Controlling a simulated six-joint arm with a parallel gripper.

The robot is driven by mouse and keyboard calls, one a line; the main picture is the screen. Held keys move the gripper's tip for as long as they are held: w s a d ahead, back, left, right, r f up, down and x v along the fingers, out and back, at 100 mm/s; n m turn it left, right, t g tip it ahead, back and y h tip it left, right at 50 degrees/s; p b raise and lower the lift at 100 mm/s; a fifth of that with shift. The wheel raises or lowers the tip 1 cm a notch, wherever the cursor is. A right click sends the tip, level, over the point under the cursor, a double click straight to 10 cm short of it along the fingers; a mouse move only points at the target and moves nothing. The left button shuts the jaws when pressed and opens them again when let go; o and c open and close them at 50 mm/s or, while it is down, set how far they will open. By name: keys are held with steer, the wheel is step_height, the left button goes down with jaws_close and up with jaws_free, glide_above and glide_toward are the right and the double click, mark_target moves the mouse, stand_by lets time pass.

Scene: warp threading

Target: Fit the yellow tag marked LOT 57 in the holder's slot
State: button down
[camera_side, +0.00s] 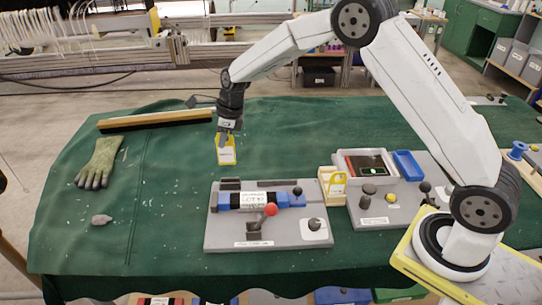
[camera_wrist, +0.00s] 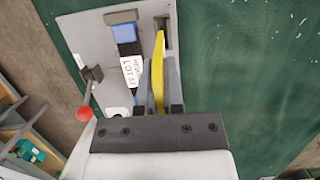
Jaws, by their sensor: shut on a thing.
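My gripper (camera_side: 226,138) is shut on a yellow tag (camera_side: 227,153) with a white label, whose print is too small to read. It hangs upright above the green cloth, behind the left end of a grey board (camera_side: 218,238). In the wrist view the tag (camera_wrist: 158,70) shows edge-on between the grey fingers (camera_wrist: 163,95). The board carries a blue device (camera_side: 232,201) with a white lot label, a red-knobbed lever (camera_side: 271,209) and a dark block (camera_side: 230,184) at its back left.
A wooden box (camera_side: 327,196) holding another yellow tag (camera_side: 338,182) stands right of the board. A second grey board (camera_side: 377,219) bears a tray (camera_side: 343,156), a blue bin (camera_side: 407,164) and knobs. A glove (camera_side: 99,163) and a brush (camera_side: 155,120) lie left. Cloth around the tag is clear.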

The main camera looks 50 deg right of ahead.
mark_target(225, 153)
steer(key=shift+f, duration=2.55)
steer(key=shift+f, duration=2.2)
stand_by(1.7)
steer(key=shift+c, duration=1.8)
jaws_free()
steer(key=shift+r, duration=0.2)
